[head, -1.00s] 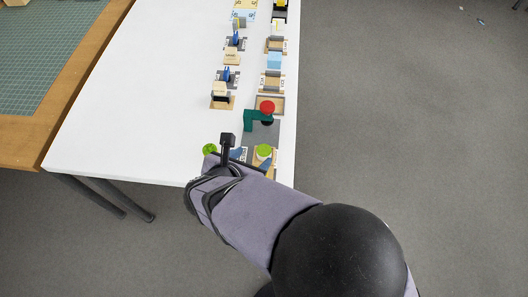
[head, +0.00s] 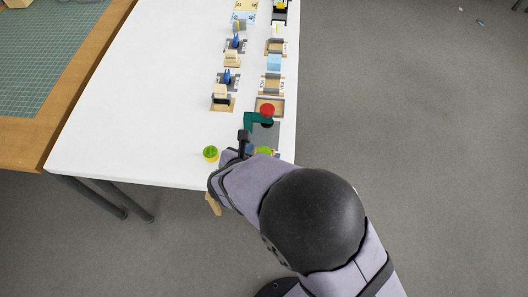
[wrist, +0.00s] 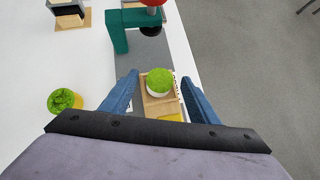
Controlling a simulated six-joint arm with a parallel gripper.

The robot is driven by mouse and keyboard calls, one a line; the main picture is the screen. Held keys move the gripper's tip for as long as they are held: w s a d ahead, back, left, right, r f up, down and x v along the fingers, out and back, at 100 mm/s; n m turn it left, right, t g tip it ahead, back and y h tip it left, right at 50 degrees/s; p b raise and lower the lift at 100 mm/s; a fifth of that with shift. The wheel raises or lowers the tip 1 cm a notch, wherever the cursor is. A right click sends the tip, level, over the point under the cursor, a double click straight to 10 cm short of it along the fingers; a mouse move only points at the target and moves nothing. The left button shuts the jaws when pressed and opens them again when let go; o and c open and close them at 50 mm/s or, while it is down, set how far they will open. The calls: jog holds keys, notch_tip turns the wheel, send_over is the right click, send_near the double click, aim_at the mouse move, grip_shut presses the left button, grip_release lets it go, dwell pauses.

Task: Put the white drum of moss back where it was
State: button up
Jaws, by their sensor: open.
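The white drum of moss (wrist: 159,84), a short white cylinder with a bright green top, stands upright on a light wooden tray (wrist: 150,103) in the wrist view. In the head view only its green top (head: 264,150) shows past my arm. My gripper (wrist: 158,84) is open, its two blue fingers spread to the left and right of the drum with gaps showing. I cannot tell how high the fingertips are above the tray. Part of the tray's near end is hidden by my wrist.
A yellow drum with a green top (wrist: 64,100) stands on the white table (head: 130,120) to the left. A teal bracket (wrist: 118,30) with a red knob (head: 267,110) stands just beyond the tray. Two rows of small stands run farther back. The table's right edge is close.

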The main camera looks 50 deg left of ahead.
jog(key=shift+w+a+f, duration=0.1)
jog(key=shift+w+f, duration=0.1)
jog(key=shift+f, duration=0.05)
jog(key=shift+c, duration=0.2)
jog(key=c, duration=1.2)
jog(key=shift+o, duration=0.2)
jog(key=shift+r, duration=0.1)
